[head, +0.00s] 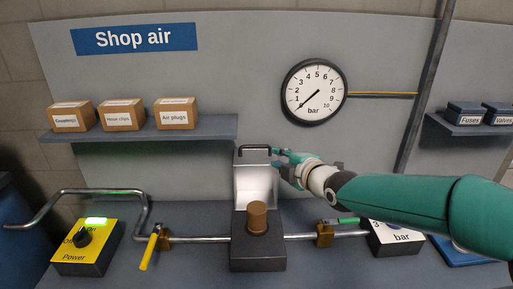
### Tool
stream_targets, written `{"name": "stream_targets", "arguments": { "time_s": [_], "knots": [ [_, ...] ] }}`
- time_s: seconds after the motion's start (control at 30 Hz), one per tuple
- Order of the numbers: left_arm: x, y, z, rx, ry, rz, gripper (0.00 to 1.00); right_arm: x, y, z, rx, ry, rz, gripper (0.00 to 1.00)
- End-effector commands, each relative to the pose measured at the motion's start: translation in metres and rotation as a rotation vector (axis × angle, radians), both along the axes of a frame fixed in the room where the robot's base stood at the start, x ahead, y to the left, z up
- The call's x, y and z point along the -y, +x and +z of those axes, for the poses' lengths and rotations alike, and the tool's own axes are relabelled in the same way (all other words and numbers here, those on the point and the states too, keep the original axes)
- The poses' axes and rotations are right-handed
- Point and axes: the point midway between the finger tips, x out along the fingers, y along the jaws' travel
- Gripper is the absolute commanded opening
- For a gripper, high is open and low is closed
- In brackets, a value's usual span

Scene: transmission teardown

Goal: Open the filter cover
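The filter cover (253,177) stands upright, hinged back behind the dark filter housing (258,256), with its pale inner side facing me. A black handle (255,147) is at its top edge. A brown filter cylinder (257,217) stands exposed in the housing. My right gripper (279,159), teal, is at the right end of the handle, beside the cover's upper right edge. Whether its fingers touch the handle, and how far apart they are, is too small to tell. My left gripper is not in view.
A pipe runs through the housing, with a yellow-lever valve (150,249) at left and a green-lever valve (326,235) at right. A yellow power box (88,246) with a lit green lamp stands left. A gauge (314,92) and a shelf (140,129) with boxes are above.

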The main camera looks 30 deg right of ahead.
Motion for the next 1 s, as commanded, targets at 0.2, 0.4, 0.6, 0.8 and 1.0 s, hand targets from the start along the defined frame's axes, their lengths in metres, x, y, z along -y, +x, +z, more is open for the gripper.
{"name": "stream_targets", "arguments": {
  "time_s": [0.2,0.4,0.6,0.8,1.0],
  "knots": [
    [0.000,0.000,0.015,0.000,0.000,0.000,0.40,0.008,0.038,-0.011,-0.006,0.002,-0.006,0.23],
    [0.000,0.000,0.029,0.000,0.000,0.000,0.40,0.014,0.076,-0.021,-0.006,0.002,-0.007,0.23],
    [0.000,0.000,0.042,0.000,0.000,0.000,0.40,0.020,0.110,-0.031,-0.005,0.002,-0.009,0.23],
    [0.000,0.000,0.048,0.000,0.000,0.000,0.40,0.023,0.131,-0.037,-0.003,0.001,-0.009,0.23],
    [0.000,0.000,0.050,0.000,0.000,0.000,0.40,0.024,0.137,-0.040,-0.002,0.001,-0.010,0.23]
  ]
}}
